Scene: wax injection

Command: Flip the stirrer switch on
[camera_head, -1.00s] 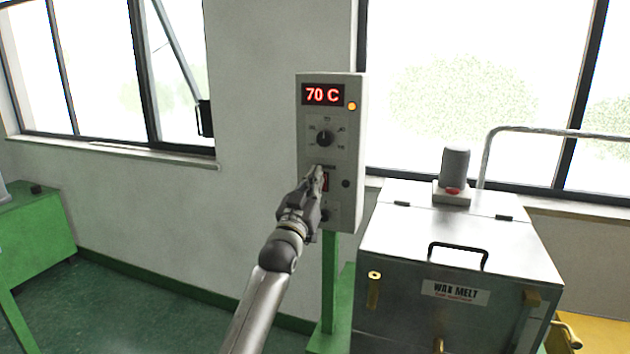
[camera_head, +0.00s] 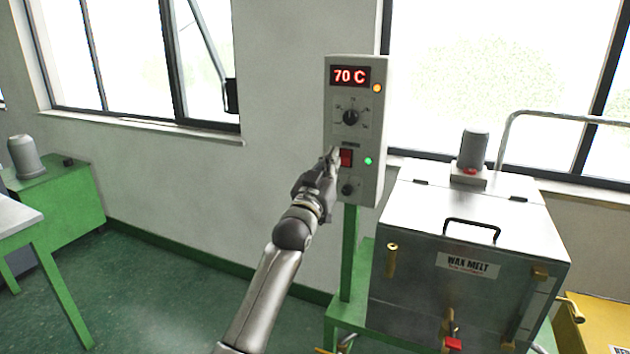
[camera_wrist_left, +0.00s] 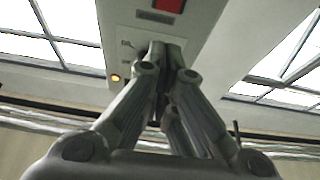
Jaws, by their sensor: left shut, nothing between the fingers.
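The grey control box (camera_head: 365,190) stands on a green post. Its display (camera_head: 350,76) reads 70 C, with a lit orange lamp (camera_head: 377,88) beside it and a black dial (camera_head: 351,117) below. The red switch (camera_head: 346,158) is under the dial, and a green lamp (camera_head: 368,161) to its right is lit. The red switch also shows in the left wrist view (camera_wrist_left: 170,5). My left gripper (camera_head: 333,158) is shut and empty, its tips just left of the red switch in the head view; I cannot tell if they touch the box. My right gripper is out of view.
The steel wax melt tank (camera_head: 480,220) stands right of the box, with a grey motor (camera_head: 473,150) and a small red switch (camera_head: 470,171) on its lid. A green bench (camera_head: 60,205) is at the left. Green floor lies open between.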

